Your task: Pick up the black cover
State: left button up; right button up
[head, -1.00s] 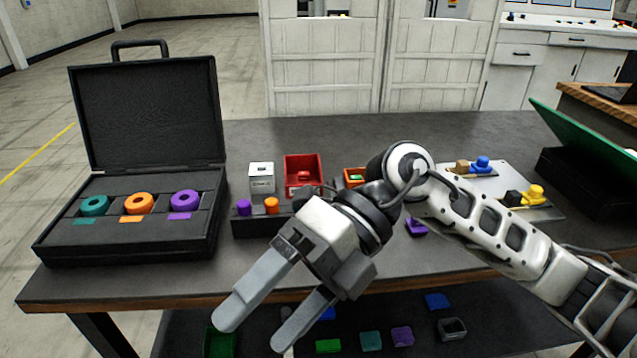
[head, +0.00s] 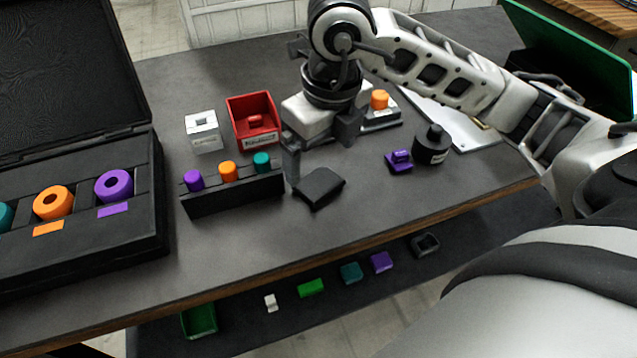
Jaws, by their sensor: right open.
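A small black wedge-like piece (head: 320,188) lies on the table in the middle of the head view; it looks like the black cover. My right gripper (head: 312,165) points down just above and behind it, jaws apart. One grey finger stands close to the piece's left edge; I cannot tell whether it touches. Nothing shows held. A black cylinder with a knob (head: 432,148) stands farther right. My left gripper is not in view.
A black rack (head: 235,192) with purple, orange and teal pegs is left of the gripper. A red bin (head: 252,120) and a white box (head: 203,132) stand behind it. A purple block (head: 399,161) is at right. An open black case (head: 140,240) fills the left. The front table edge is clear.

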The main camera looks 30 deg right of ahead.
aim_at(319, 182)
jog(key=shift+w+f+p, duration=0.2)
jog(key=shift+f+p, duration=0.05)
jog(key=shift+f, duration=1.35)
jog(key=shift+w+f+p, duration=0.15)
jog(key=shift+f+p, duration=0.05)
jog(key=shift+f, duration=1.35)
jog(key=c, duration=1.1)
